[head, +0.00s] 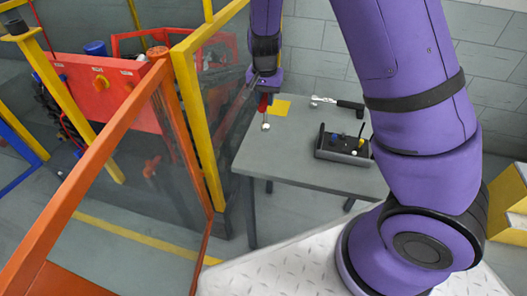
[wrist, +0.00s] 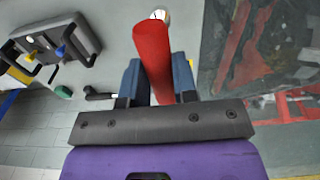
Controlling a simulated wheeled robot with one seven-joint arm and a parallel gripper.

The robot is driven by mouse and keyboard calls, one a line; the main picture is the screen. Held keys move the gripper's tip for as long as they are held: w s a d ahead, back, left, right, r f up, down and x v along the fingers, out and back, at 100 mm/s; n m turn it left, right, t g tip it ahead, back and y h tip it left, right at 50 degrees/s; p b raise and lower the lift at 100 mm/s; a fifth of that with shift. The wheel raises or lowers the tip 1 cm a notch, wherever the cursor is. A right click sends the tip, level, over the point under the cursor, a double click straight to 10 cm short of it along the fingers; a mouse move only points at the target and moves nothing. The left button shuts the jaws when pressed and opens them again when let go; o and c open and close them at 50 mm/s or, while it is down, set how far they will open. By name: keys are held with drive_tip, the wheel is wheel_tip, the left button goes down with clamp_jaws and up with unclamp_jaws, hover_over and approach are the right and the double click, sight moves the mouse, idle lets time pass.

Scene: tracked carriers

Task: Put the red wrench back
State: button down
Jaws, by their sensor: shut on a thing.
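My gripper (head: 266,84) is shut on the red wrench (head: 263,104), holding it by its red handle above the left part of the grey table (head: 300,171). The wrench hangs down from the fingers, its silver end (head: 265,127) lowest. I cannot tell whether that end touches the table. In the wrist view the red handle (wrist: 153,55) lies between the two blue-grey fingers of my gripper (wrist: 156,80). A yellow square (head: 282,107) lies on the table just right of the wrench.
A black-handled tool (head: 348,104) lies at the table's back. A dark box (head: 342,157) with coloured knobs and a handle stands at the right. A clear panel in a yellow frame (head: 198,120) and an orange frame (head: 90,163) stand left of the table. The table's front left is clear.

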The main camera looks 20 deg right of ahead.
sight(265, 114)
drive_tip(key=shift+s+a+r, duration=0.3)
drive_tip(key=shift+s+a, duration=0.1)
drive_tip(key=shift+s+a+f, duration=0.1)
drive_tip(key=shift+f, duration=0.15)
wheel_tip(265, 114, down, 9)
drive_tip(key=c, duration=0.9)
unclamp_jaws()
drive_tip(key=shift+f, duration=0.1)
